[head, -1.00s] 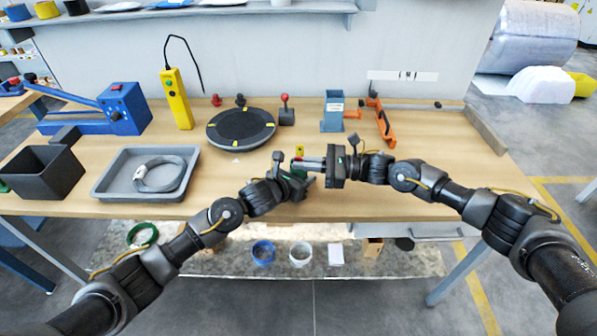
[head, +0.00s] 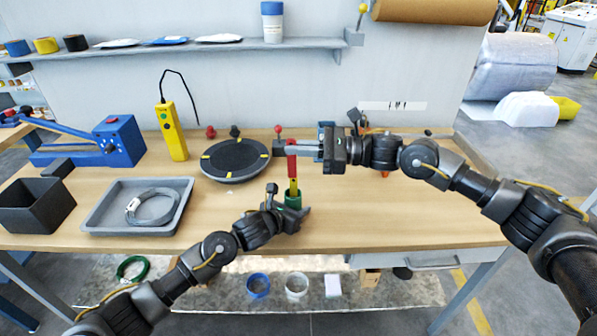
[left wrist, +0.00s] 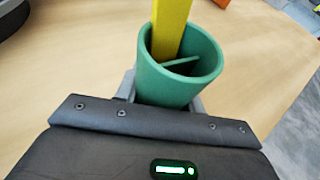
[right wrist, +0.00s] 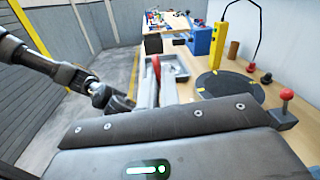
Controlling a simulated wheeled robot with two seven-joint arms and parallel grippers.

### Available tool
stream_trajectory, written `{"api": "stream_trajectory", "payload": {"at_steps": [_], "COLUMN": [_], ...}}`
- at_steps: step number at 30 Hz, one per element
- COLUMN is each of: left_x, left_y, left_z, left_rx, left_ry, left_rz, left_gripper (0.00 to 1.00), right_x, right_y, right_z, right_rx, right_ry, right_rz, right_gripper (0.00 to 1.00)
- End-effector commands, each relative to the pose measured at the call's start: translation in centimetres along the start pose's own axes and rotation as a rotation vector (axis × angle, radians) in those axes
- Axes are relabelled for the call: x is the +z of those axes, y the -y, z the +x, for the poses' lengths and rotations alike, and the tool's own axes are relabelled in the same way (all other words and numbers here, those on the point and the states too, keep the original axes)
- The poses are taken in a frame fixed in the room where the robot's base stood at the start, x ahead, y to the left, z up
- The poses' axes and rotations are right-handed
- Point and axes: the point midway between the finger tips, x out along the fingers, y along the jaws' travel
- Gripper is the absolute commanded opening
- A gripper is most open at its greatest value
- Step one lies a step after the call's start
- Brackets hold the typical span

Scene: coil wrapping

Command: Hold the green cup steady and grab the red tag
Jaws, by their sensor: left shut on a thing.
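The green cup (head: 293,200) stands upright at the table's front, with a yellow strip (head: 293,187) rising from it. The cup (left wrist: 180,80) and strip (left wrist: 170,28) also fill the middle of the left wrist view. My left gripper (head: 292,211) is shut around the cup. The red tag (head: 292,160) is upright above the yellow strip. My right gripper (head: 302,149) is level with the tag's upper part, coming from the right. In the right wrist view the tag (right wrist: 156,66) shows between its fingertips. Whether they close on it is unclear.
A grey tray (head: 96,222) with a wire coil (head: 152,207) and a black bin (head: 35,208) lie left. A black turntable (head: 234,160), yellow controller (head: 171,131) and blue lever tool (head: 118,142) stand behind. The table's front right is clear.

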Motion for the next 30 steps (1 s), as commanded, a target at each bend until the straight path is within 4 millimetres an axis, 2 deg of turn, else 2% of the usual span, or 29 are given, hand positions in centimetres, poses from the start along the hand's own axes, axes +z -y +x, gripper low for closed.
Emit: {"api": "stream_trajectory", "payload": {"at_steps": [3,6,17,18,23,24,30], "left_x": [0.0,0.0,0.0,0.0,0.0,0.0,0.0], "left_y": [0.0,0.0,0.0,0.0,0.0,0.0,0.0], "left_z": [0.0,0.0,0.0,0.0,0.0,0.0,0.0], "left_rx": [0.0,0.0,0.0,0.0,0.0,0.0,0.0], "left_ry": [0.0,0.0,0.0,0.0,0.0,0.0,0.0], "left_rz": [0.0,0.0,0.0,0.0,0.0,0.0,0.0], "left_gripper": [0.16,0.16,0.16,0.4,0.61,0.64,0.64], "right_x": [2.0,3.0,3.7,3.7,3.7,3.7,3.7], "right_y": [0.3,0.4,0.5,0.5,0.5,0.5,0.5], "right_z": [0.0,0.0,0.0,0.0,0.0,0.0,0.0], "right_rx": [0.001,0.0,0.0,0.0,0.0,0.0,0.0], "right_ry": [0.001,0.0,0.0,0.0,0.0,0.0,0.0], "right_rz": [-0.002,-0.001,0.001,0.001,0.001,0.001,0.001], "right_gripper": [0.0,0.0,0.0,0.0,0.0,0.0,0.0]}}
